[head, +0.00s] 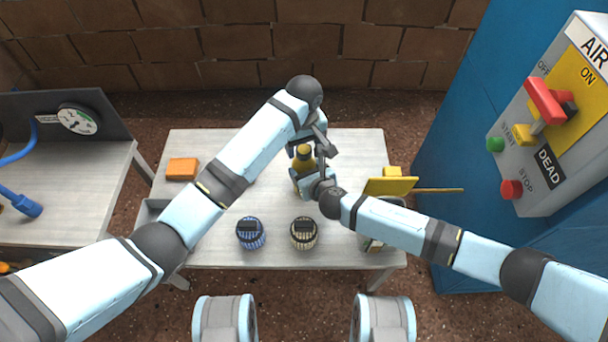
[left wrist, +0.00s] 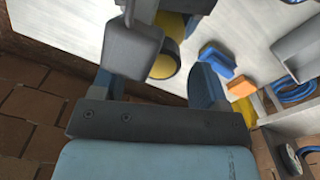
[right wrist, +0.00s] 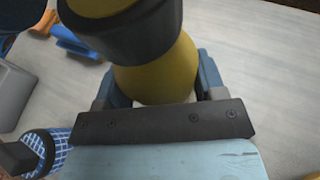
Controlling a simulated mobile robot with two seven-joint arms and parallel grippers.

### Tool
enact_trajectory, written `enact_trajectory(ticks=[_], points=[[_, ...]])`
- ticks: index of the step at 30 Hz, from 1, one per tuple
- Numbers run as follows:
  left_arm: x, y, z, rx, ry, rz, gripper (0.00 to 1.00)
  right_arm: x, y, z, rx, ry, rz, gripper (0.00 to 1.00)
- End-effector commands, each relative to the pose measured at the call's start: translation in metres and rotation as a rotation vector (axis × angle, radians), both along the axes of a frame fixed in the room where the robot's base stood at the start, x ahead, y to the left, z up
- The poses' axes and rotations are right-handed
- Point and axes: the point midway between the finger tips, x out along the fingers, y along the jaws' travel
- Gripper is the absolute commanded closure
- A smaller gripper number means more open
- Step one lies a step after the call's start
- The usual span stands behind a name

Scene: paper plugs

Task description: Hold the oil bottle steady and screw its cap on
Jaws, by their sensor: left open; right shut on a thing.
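The yellow oil bottle (head: 304,163) stands on the light table, with a dark band near its top. It also shows in the right wrist view (right wrist: 155,78). My right gripper (head: 312,178) is shut on the bottle's body, one finger on each side. My left gripper (head: 312,141) is open at the bottle's top, above the right one. In the left wrist view its fingers stand either side of a yellow part with a dark rim (left wrist: 165,62). The cap cannot be clearly told from the bottle's neck, and whether the left fingers touch it is hidden.
A blue jar (head: 251,233) and a dark-and-cream jar (head: 304,233) stand at the table's front. An orange block (head: 182,168) lies at the left. A yellow flap (head: 390,186) is at the right, near the right forearm. A control panel (head: 560,120) stands far right.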

Motion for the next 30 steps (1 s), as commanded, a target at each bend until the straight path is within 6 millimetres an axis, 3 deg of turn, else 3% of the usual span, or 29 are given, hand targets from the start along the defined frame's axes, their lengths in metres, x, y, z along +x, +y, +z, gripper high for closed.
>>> enact_trajectory(ticks=[6,15,17,24,30], points=[[0.0,0.0,0.026,-0.001,-0.001,-0.001,0.32,0.0,0.0,0.0,0.0,0.0,0.0,1.0],[0.0,0.0,0.03,0.0,-0.001,0.0,0.32,0.0,0.0,0.0,0.0,0.0,0.0,1.0],[0.0,0.0,0.03,0.0,-0.001,0.0,0.36,0.0,0.0,0.0,0.0,0.0,0.0,1.0],[0.001,0.0,0.063,0.0,-0.004,-0.001,0.36,0.0,0.0,0.0,0.0,0.0,0.0,1.0],[0.0,0.0,0.065,0.0,-0.001,0.0,0.36,0.0,0.0,0.0,0.0,0.0,0.0,1.0]])
